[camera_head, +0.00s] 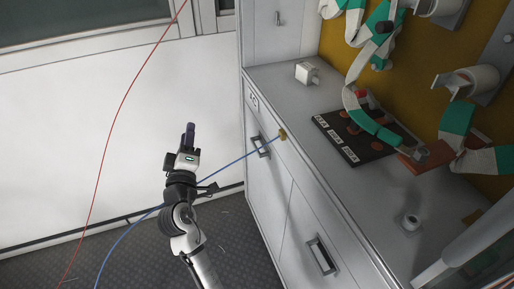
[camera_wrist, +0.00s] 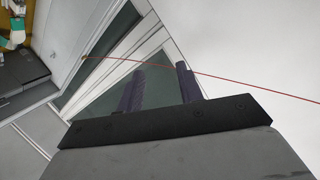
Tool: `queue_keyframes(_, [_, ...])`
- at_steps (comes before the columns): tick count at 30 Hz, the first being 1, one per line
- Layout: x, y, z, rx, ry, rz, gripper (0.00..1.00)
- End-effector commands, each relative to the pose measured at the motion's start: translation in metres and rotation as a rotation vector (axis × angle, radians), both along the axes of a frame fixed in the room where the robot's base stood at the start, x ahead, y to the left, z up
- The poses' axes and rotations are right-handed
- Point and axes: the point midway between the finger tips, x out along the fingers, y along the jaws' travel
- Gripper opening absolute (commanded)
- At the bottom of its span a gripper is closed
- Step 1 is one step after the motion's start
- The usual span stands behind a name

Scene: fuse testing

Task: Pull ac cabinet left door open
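The grey cabinet (camera_head: 315,195) stands right of my arm in the head view, with two doors below its counter. Its left door (camera_head: 266,185) looks shut and has a dark-framed handle (camera_head: 261,147) near the top. The right door (camera_head: 310,243) also looks shut and has a similar handle (camera_head: 321,256). My gripper (camera_head: 190,129) is raised in front of the white wall, left of the left door and clear of its handle. In the wrist view the two dark fingers of my gripper (camera_wrist: 160,86) stand apart with nothing held between them.
A blue cable (camera_head: 225,171) runs from a yellow piece on the cabinet edge past my arm to the floor. A red cable (camera_head: 122,105) hangs at the left. The counter holds a white block (camera_head: 306,72) and a dark panel (camera_head: 350,137). Dark floor (camera_head: 235,235) is open before the cabinet.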

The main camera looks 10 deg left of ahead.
Motion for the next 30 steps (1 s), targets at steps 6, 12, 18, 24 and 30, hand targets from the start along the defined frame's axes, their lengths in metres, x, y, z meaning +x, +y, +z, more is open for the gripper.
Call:
queue_keyframes(6, [0.014, -0.092, -0.119, -0.402, 0.180, -0.410, 0.36])
queue_keyframes(12, [0.014, -0.118, -0.141, -0.504, 0.216, -0.510, 0.36])
queue_keyframes(18, [0.045, -0.124, -0.138, -0.502, 0.214, -0.512, 0.36])
queue_keyframes(24, [0.089, -0.132, -0.137, -0.501, 0.212, -0.510, 0.36])
queue_keyframes(30, [0.124, -0.138, -0.138, -0.500, 0.213, -0.508, 0.36])
